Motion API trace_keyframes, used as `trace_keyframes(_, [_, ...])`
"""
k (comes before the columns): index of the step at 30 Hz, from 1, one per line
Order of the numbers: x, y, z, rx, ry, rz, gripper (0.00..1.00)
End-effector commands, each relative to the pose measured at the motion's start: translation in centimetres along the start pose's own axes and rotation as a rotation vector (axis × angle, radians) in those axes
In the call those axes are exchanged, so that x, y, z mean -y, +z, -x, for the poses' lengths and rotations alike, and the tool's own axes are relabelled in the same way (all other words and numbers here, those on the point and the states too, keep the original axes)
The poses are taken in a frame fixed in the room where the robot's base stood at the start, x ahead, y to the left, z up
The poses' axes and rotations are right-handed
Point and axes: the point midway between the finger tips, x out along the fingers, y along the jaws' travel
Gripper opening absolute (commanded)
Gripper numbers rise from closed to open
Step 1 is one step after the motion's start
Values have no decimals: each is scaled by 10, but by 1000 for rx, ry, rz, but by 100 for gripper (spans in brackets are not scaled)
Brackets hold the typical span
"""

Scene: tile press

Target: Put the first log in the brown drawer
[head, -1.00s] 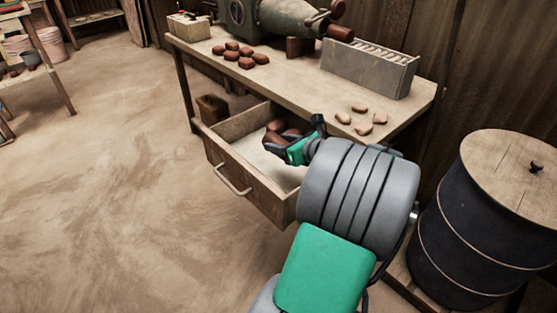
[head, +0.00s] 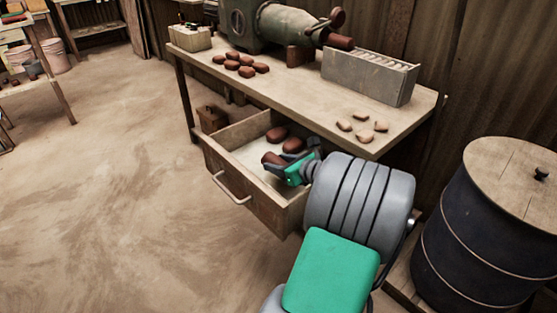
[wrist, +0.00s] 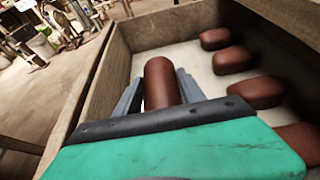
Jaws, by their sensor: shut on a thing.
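The brown drawer (head: 245,192) is pulled open under the workbench. My gripper (head: 282,167) is inside the drawer opening, shut on a reddish-brown log (head: 270,158). In the wrist view the held log (wrist: 161,82) stands up between the two grey fingers, against the drawer's pale floor and walls (wrist: 120,60). Other reddish-brown logs (head: 277,133) lie on the drawer floor; several show in the wrist view (wrist: 232,60), to the right of the held one. Whether the held log touches the drawer floor cannot be told.
A dark barrel (head: 480,240) stands at right.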

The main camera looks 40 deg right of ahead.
Motion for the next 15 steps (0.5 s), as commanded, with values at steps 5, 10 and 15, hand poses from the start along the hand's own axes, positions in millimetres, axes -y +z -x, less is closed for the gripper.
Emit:
trace_keyframes(5, [0,0,0,0,0,0,53])
trace_keyframes(10, [0,0,0,0,0,0,67])
trace_keyframes(15, [0,0,0,0,0,0,69])
